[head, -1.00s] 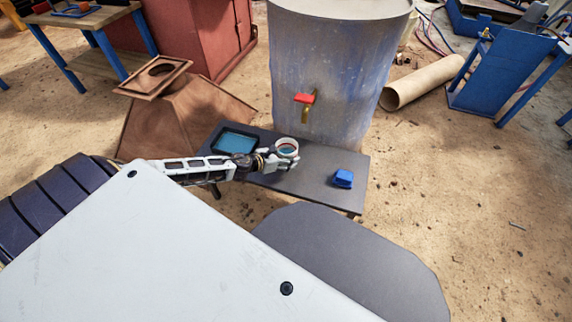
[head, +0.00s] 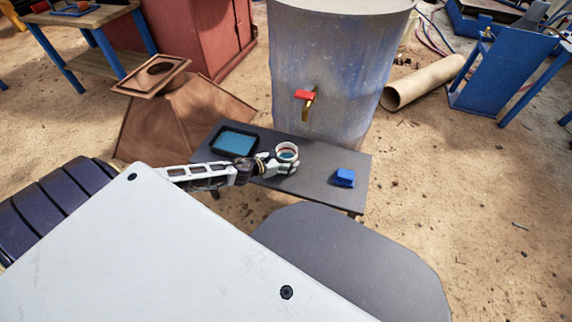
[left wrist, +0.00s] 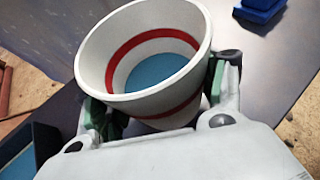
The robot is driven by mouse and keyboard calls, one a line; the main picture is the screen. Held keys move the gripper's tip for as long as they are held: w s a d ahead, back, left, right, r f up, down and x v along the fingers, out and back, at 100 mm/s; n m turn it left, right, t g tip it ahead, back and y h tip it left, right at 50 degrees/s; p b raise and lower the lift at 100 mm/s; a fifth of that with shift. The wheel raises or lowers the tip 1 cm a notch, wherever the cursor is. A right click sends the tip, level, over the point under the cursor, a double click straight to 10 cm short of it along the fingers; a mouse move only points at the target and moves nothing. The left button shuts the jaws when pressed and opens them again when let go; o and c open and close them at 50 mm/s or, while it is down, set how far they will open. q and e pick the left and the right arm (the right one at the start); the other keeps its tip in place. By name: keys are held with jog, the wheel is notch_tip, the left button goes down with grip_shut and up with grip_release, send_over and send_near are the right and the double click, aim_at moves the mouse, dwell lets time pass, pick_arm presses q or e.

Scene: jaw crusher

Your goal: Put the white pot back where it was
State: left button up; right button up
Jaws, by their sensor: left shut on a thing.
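The white pot (head: 287,150) is between the fingers of my left gripper (head: 280,164), over the dark low table (head: 318,164). In the left wrist view the white pot (left wrist: 205,30) is a round tub with red bands inside and blue at its bottom. Both fingers of my left gripper (left wrist: 160,105) press on its sides, and it looks upright or slightly tilted. I cannot tell whether its base touches the table. My right gripper is not in view.
A black tray with blue inside (head: 215,149) lies left of the pot. A blue block or sponge (head: 344,178) lies to the right. A large drum (head: 335,60) with a red-handled tap (head: 306,96) stands behind. The tabletop between pot and blue block is clear.

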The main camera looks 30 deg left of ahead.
pick_arm(q)
jog(key=shift+f+b, duration=0.3)
jog(key=shift+f, duration=0.5)
jog(key=o, duration=1.3)
jog(key=shift+f, duration=0.15)
jog(key=shift+s+r, duration=0.1)
jog(key=shift+r, duration=0.1)
